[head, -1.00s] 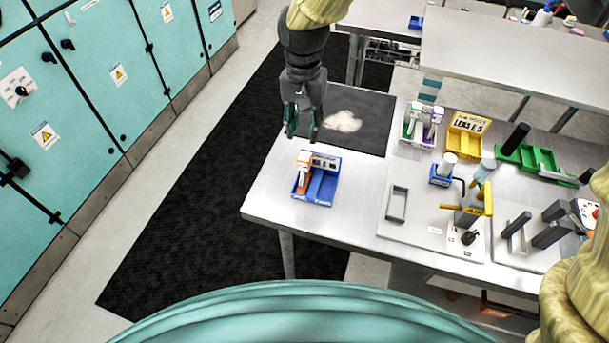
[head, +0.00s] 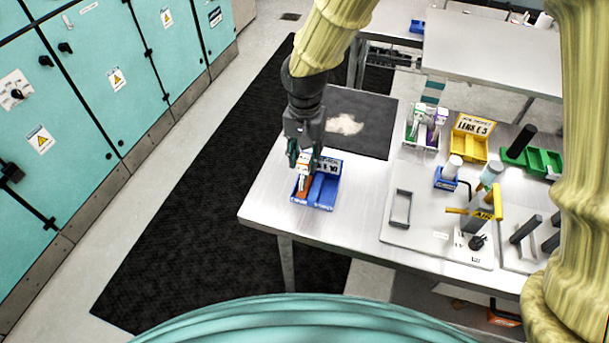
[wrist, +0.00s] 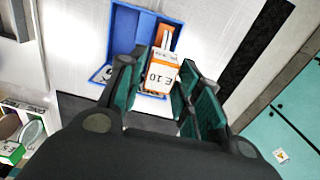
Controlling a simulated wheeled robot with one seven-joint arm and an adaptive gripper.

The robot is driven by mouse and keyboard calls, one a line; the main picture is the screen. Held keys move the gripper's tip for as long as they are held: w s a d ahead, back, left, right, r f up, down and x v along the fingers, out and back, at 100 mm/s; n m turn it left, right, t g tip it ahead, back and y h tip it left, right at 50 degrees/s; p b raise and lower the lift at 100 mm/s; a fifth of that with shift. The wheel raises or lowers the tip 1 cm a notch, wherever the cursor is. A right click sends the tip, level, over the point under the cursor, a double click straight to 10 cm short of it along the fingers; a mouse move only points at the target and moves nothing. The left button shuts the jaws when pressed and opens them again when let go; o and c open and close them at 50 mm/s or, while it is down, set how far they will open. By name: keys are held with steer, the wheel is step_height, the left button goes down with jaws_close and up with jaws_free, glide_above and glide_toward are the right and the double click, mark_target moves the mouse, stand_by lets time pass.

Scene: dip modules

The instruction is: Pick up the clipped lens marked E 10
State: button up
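The clipped lens marked E 10 (wrist: 160,76) is a white and orange block with its label towards the wrist camera. It stands in the left part of a blue bin (head: 327,190), and in the head view its white and orange body (head: 303,184) shows just below the fingers. My gripper (head: 305,160) is over the left part of the bin, pointing down. In the wrist view my gripper (wrist: 163,88) is open, with the lens between its teal finger pads. A gap shows on the left of the lens; contact on the right cannot be told.
A dark mat (head: 365,120) with a pale patch lies behind the bin. To the right are a white bin with green and purple items (head: 425,125), a yellow bin (head: 470,140), a green tray (head: 545,162) and a fixture plate (head: 420,230). The table's left edge is close.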

mark_target(305, 172)
steer(key=shift+s+f+p, duration=0.15)
steer(key=shift+f+p, duration=0.45)
steer(key=shift+f, duration=0.2)
steer(key=shift+f+p, duration=0.7)
steer(key=shift+f, duration=1.25)
jaws_close()
